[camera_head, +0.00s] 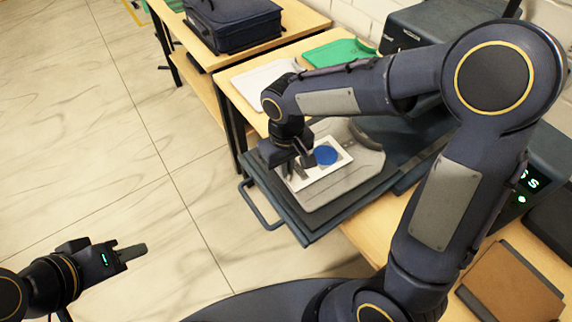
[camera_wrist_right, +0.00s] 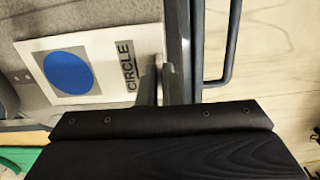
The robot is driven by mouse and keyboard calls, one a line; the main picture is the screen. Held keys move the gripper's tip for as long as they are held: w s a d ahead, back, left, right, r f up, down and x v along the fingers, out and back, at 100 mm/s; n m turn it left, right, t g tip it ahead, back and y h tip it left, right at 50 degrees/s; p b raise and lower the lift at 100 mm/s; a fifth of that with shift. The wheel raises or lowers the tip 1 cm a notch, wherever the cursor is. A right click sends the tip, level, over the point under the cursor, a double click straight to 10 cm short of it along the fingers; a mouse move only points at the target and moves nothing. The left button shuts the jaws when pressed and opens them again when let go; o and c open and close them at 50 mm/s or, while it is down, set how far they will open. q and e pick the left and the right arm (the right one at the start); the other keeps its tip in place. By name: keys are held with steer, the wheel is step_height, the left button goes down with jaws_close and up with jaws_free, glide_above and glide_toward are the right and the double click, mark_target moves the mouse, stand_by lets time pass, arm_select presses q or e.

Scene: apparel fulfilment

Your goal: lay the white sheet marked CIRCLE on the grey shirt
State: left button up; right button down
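The white sheet (camera_head: 326,156) with a blue disc lies over the grey shirt (camera_head: 345,177) on a dark press plate. In the right wrist view the sheet (camera_wrist_right: 68,72) shows the word CIRCLE beside the disc, and the shirt (camera_wrist_right: 70,17) spreads around it. My right gripper (camera_head: 301,166) is at the sheet's left end, low over the shirt. Its fingers overlap the sheet's edge; whether they pinch it is unclear. My left gripper (camera_head: 132,252) is away over the floor at lower left, with nothing visible in it; its finger gap is unclear.
The press plate (camera_head: 316,232) has a handle (camera_head: 258,207) jutting left. A green folded garment (camera_head: 340,52) and a white one (camera_head: 265,82) lie on the table behind. A dark bag (camera_head: 233,22) stands further back. A brown board (camera_head: 510,285) lies at lower right.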

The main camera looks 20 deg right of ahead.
steer(key=c, duration=1.5)
jaws_free()
steer(key=shift+c, duration=0.2)
steer(key=shift+r, duration=0.15)
step_height(320, 180, up, 8)
steer(key=shift+f, duration=0.2)
steer(key=s+d+m+t+y, duration=0.2)
steer(key=s+d, duration=0.2)
steer(key=s, duration=0.4)
steer(key=s+d+m+t+y, duration=0.1)
steer(key=s+d+m+t, duration=0.2)
steer(key=s+d, duration=0.2)
steer(key=s, duration=0.3)
steer(key=shift+r+t+y, duration=0.3)
steer(key=shift+y, duration=0.1)
